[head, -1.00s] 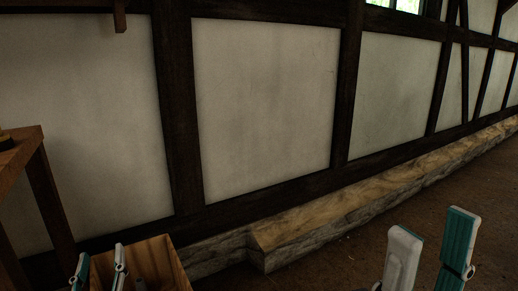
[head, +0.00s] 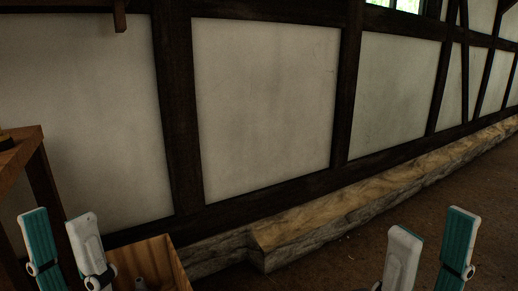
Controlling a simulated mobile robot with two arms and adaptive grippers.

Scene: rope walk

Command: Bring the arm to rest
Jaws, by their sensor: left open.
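My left gripper (head: 57,214) is at the lower left, its two teal and grey fingers pointing up and apart, with nothing visible between them. It appears in front of and to the left of a wooden box. My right gripper (head: 434,222) is at the lower right, its fingers also pointing up and apart, with nothing visible between them. The floor lies behind it. The lower parts of both grippers are cut off by the frame's bottom edge.
The open wooden box (head: 155,252) stands at the lower left, with a small grey thing (head: 140,283) in it. A wooden table (head: 22,150) is at the left edge. A timber-framed wall (head: 265,100) with a stone ledge (head: 330,215) runs behind. Brown floor (head: 350,262) is clear at right.

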